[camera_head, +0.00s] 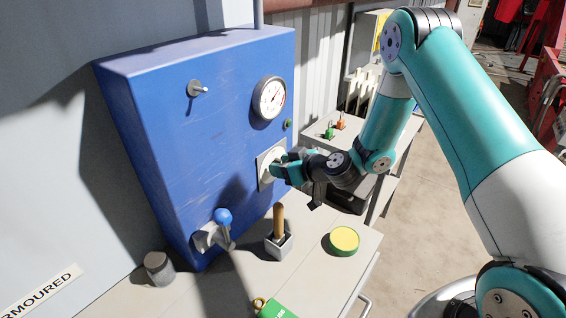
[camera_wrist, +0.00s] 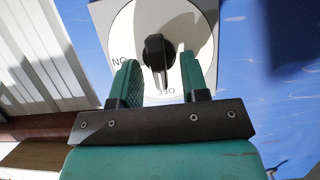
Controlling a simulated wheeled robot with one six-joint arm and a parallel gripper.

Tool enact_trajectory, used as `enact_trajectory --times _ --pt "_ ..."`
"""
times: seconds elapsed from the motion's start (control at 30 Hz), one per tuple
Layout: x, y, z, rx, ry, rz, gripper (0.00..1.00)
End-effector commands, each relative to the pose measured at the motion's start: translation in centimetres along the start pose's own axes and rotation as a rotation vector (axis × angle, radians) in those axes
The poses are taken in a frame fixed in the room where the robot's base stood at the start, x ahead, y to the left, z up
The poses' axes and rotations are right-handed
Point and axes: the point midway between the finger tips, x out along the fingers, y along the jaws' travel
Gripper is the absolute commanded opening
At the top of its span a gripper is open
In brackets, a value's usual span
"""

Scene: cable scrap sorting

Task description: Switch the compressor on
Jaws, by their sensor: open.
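The compressor's rotary switch is a black knob (camera_wrist: 158,50) with a grey bar on a white round dial (camera_wrist: 130,32). Upside-down in the wrist view, ON is at the dial's left and OFF at its bottom. The bar points down at OFF. The switch sits on the right part of the blue panel (camera_head: 150,110) in the head view, mostly hidden by my gripper (camera_head: 280,168). My gripper (camera_wrist: 160,72) is open, with one teal finger on each side of the knob in the wrist view. I see no finger touching it.
A round gauge (camera_head: 270,98) and a small green button (camera_head: 288,124) are above the switch. A blue-knobbed lever (camera_head: 223,217) is at lower left. Below stand a wooden-handled tool (camera_head: 279,222), a yellow-green round tin (camera_head: 344,240) and a grey cylinder (camera_head: 158,267) on the bench.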

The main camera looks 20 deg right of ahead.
Motion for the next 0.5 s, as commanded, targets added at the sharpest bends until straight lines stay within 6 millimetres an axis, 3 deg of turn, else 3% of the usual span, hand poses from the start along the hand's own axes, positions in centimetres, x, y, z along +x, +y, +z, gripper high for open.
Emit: enact_trajectory --times 0.17,0.33,0.5 --pt "-0.01 0.02 0.04 0.000 0.000 0.000 0.41" --pt "-0.04 0.03 0.04 0.000 -0.001 0.000 0.02" --pt "-0.05 0.05 0.05 0.001 -0.001 0.000 0.00"
